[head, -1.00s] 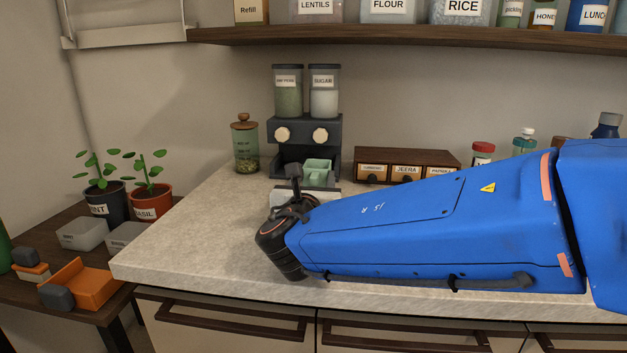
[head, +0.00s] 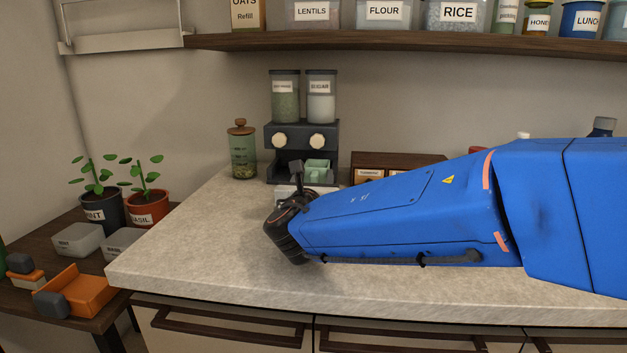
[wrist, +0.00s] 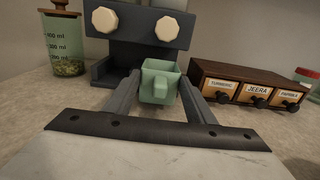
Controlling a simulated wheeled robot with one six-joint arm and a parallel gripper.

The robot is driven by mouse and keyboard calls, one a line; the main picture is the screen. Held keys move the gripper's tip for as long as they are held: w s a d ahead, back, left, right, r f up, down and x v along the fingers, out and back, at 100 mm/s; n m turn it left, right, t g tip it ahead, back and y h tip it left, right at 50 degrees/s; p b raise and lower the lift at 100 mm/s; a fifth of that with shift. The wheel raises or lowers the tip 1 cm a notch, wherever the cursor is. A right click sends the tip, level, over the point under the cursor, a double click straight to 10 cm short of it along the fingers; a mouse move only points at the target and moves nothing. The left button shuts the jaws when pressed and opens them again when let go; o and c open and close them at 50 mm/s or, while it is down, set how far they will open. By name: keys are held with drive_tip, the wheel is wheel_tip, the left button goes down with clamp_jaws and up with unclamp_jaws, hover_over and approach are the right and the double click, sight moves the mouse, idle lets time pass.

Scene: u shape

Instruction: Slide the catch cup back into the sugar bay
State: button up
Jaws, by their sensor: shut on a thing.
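The catch cup (wrist: 160,82) is a pale green, open-topped cup with a tab facing me. My gripper (wrist: 159,92) is shut on it, one grey finger at each side. In the head view the cup (head: 317,168) is at the right-hand bay of the dark dispenser (head: 301,135), below the right knob and the sugar hopper (head: 321,106). The cup looks level and at least partly inside the bay; how deep it sits cannot be told. My arm hides much of the gripper in the head view.
A jar with a wooden lid (head: 241,150) stands left of the dispenser. A wooden spice drawer box (wrist: 250,84) stands close to its right. The counter (head: 190,235) in front is clear at the left; my arm crosses its right side. A shelf (head: 400,41) runs above.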

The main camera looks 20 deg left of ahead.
sight(318, 166)
drive_tip(key=shift+x, duration=3.85)
drive_tip(key=shift+f, duration=0.15)
drive_tip(key=o, duration=1.1)
drive_tip(key=v, duration=1.7)
drive_tip(key=shift+s, duration=0.2)
